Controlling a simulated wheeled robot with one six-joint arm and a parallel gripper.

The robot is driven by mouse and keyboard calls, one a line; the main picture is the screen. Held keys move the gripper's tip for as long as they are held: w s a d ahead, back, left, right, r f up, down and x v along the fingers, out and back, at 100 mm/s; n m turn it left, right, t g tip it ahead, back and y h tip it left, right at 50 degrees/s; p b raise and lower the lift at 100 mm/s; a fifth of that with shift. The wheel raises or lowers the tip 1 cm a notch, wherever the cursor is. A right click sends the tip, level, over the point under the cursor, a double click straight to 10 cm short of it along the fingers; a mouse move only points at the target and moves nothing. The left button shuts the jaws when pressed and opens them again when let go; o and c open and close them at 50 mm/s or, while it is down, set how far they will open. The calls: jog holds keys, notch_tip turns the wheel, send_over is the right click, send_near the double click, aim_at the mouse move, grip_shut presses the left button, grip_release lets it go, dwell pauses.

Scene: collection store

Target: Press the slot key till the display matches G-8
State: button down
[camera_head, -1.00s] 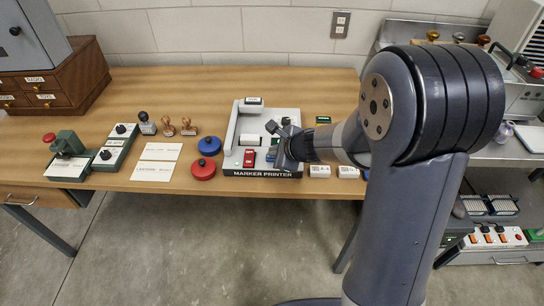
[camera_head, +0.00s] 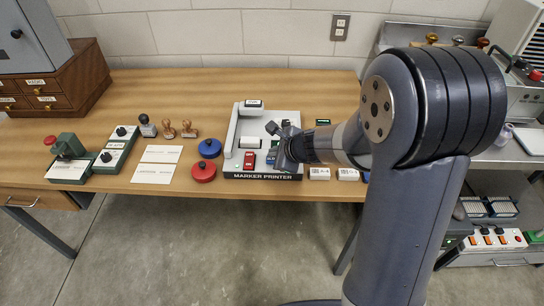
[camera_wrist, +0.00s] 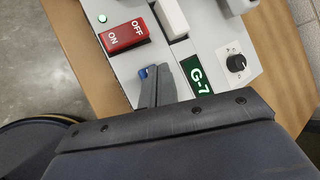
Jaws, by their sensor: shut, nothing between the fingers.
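The marker printer (camera_head: 262,176) stands at the front of the wooden table. In the wrist view its green display (camera_wrist: 196,76) reads G-7. A small blue key (camera_wrist: 143,73) shows beside the tips of my gripper (camera_wrist: 151,74), which is shut with nothing in it. The fingers cover part of the key, and I cannot tell whether they touch or press it. In the head view my gripper (camera_head: 283,152) is over the printer's right front and hides the display.
A red ON/OFF switch (camera_wrist: 124,36) and a black knob (camera_wrist: 236,63) flank the key area. A green lamp (camera_wrist: 102,18) is lit. Red (camera_head: 203,173) and blue (camera_head: 209,148) round pads lie left of the printer. White labelled blocks (camera_head: 320,174) stand right of it.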

jog(key=shift+r, duration=0.35)
notch_tip(320, 180, up, 5)
jog(key=p, duration=0.4)
jog(key=shift+p, duration=0.4)
dwell(2.2)
notch_tip(320, 180, up, 4)
jog(key=p, duration=0.7)
jog(key=shift+f, duration=0.25)
